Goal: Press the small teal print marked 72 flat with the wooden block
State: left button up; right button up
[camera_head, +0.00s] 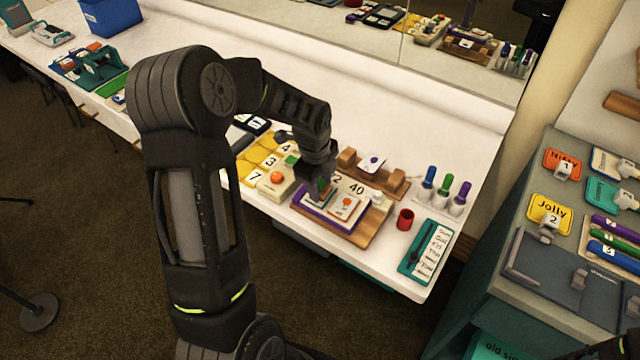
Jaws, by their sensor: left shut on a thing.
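My left gripper (321,184) comes down over the left part of a wooden board (372,226) on the white table. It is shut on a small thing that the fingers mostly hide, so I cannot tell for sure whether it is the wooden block. A white print with an orange mark (346,205) lies to the right.
A wooden stand (391,180) with a purple-dotted card is behind the board. Yellow numbered tiles (256,156) lie left.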

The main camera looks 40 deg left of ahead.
pick_arm(q)
jog(key=shift+w+f+b, duration=0.1)
jog(key=shift+f+b, duration=0.25)
jog(key=shift+f, duration=0.1)
dwell(0.3)
jog(key=shift+f, duration=0.15)
dwell(1.2)
jog(key=shift+r+p, duration=0.6)
jog(key=shift+r, duration=0.25)
jog(key=shift+s+r+p, duration=0.25)
jog(key=shift+r+p, duration=0.55)
jog(key=shift+r, duration=0.35)
jog(key=shift+s+r+p, duration=0.2)
jog(key=shift+r+p, duration=0.55)
jog(key=shift+r, duration=0.35)
